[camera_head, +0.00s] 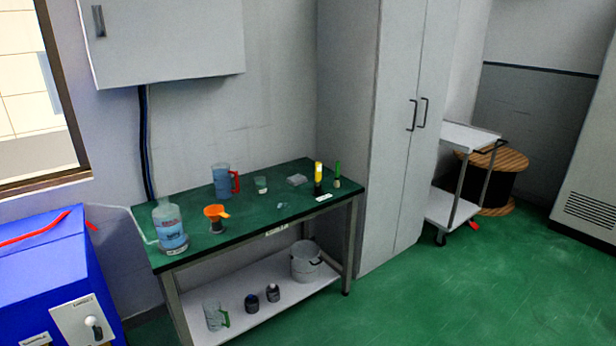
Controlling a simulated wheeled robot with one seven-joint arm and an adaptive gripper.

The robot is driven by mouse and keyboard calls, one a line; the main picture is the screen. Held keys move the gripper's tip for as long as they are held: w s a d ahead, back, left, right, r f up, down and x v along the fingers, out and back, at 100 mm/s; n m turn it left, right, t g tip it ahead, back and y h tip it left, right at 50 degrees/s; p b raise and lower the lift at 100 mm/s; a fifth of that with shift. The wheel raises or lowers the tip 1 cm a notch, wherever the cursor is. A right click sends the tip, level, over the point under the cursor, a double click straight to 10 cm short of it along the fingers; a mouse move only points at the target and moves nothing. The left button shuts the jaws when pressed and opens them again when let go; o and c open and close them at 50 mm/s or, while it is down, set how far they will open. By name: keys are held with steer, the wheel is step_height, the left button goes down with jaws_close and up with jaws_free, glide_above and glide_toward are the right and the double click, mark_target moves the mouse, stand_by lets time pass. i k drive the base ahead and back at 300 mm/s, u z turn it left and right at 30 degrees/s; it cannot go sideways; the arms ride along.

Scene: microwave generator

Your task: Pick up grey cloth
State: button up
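A small, low, pale grey item (297,180) lies on the green top of the workbench (258,218), toward its back right. It may be the grey cloth, but it is too small to tell. It sits between a small clear beaker (261,185) on its left and a yellow and black bottle (318,178) on its right. No other thing in view looks clearly like a grey cloth. My gripper is not in view.
The bench also holds a clear bottle (169,228), an orange funnel (216,216) and a red-handled jug (222,181). A bucket (306,262) stands on the lower shelf. A blue box (50,285), tall cabinet (400,130) and trolley (452,207) stand around. Green floor (470,290) is clear at right.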

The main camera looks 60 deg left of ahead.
mark_target(298, 180)
steer(key=u, duration=0.35)
steer(key=i, duration=1.6)
steer(key=u, duration=1.6)
steer(key=i, duration=0.8)
steer(key=u, duration=0.95)
